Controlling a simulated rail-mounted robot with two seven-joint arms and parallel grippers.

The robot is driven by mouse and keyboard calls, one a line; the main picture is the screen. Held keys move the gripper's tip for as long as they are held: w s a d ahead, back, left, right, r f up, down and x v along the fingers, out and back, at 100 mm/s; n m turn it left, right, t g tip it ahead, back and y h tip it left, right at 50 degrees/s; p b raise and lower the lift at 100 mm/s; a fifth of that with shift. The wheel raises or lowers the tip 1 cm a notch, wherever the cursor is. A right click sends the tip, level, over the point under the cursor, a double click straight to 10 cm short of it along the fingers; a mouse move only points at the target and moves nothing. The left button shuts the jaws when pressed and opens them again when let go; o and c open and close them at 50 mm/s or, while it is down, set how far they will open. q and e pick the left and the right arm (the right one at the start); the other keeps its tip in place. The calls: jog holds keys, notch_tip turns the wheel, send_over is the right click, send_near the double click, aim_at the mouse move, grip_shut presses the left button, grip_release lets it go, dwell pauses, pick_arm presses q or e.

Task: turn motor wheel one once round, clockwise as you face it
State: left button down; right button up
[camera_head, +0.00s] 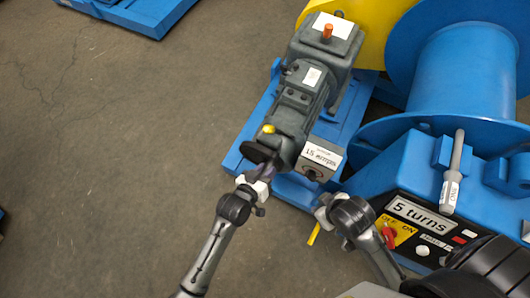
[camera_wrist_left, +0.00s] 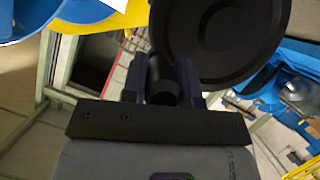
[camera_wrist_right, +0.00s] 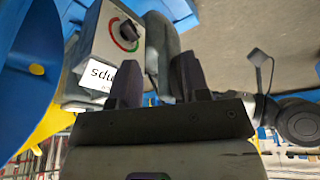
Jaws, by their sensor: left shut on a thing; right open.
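The grey motor (camera_head: 300,110) sits on a blue base. The black motor wheel (camera_head: 258,152) is at its near end. In the left wrist view the wheel (camera_wrist_left: 225,35) is a large dark disc, with a dark round handle (camera_wrist_left: 162,88) between my fingers. My left gripper (camera_head: 266,172) is shut on this handle; the grip is partly hidden in the head view. My right gripper (camera_head: 323,203) is open and empty, below the motor's switch box (camera_head: 321,158). The right wrist view shows the box's dial (camera_wrist_right: 125,33) beside its open fingers (camera_wrist_right: 157,82).
A blue control box with a "5 turns" sign (camera_head: 418,213) and a red switch (camera_head: 389,236) stands at the lower right. A grey lever (camera_head: 454,165) rises above it. A blue drum (camera_head: 460,75) is behind. The floor on the left (camera_head: 110,150) is clear.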

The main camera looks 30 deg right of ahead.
jog(key=shift+c, duration=0.2)
jog(key=shift+w+a, duration=0.15)
jog(key=shift+a, duration=0.05)
jog(key=shift+c, duration=0.8)
jog(key=w+a+r+y, duration=0.1)
jog(key=a, duration=0.2)
jog(key=w+a+r+n+y, duration=0.1)
jog(key=w+a, duration=0.1)
jog(key=a, duration=0.2)
jog(key=w+a+r+y, duration=0.2)
jog(key=a, duration=0.1)
jog(key=shift+a+n, duration=0.25)
jog(key=shift+n, duration=0.05)
grip_shut()
jog(key=w+a+r+n+g+y, duration=0.25)
jog(key=w+a+r+n, duration=0.2)
jog(key=a+r, duration=0.85)
jog(key=w+d+f+h, duration=0.3)
jog(key=w+d+h, duration=0.4)
jog(key=w+d, duration=0.55)
notch_tip(320, 180, down, 13)
jog(key=s+d, duration=0.2)
jog(key=shift+s+r+g, duration=0.15)
jog(key=shift+s+g, duration=0.2)
jog(key=shift+g, duration=0.1)
